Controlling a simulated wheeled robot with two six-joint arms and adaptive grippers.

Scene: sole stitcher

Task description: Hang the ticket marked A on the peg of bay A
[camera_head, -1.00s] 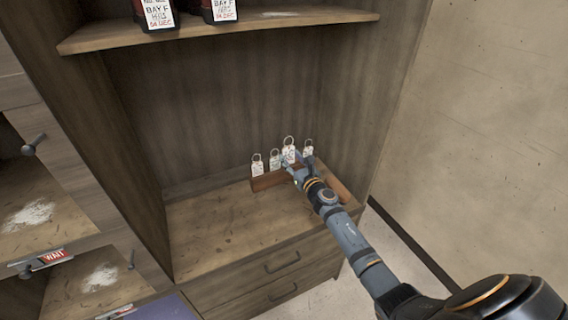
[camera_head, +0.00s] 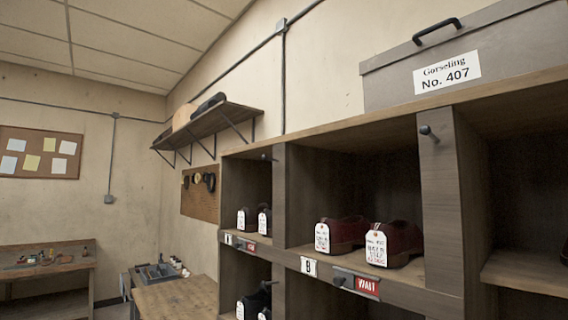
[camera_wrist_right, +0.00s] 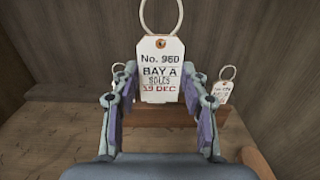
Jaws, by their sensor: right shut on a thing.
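In the right wrist view, a white ticket (camera_wrist_right: 160,60) reads "No. 960, BAY A, SOLES, 19 DEC", with a ring through its top eyelet. My right gripper (camera_wrist_right: 160,80) is shut on it, with a finger at each side edge. The head view shows neither gripper. It shows a wooden bay rack with dark pegs: one on the upper post (camera_head: 428,133), a small one at the upper left (camera_head: 266,157), and one beside a red WAIT plate (camera_head: 338,282). A white plate (camera_head: 309,266) seems to read B. A smaller plate (camera_head: 228,239) at the left is too small to read.
Tagged red shoes (camera_head: 393,243) stand in the middle bay. A grey box (camera_head: 465,60) marked "Gorseling No. 407" sits on the rack. A workbench (camera_head: 175,298) stands left.

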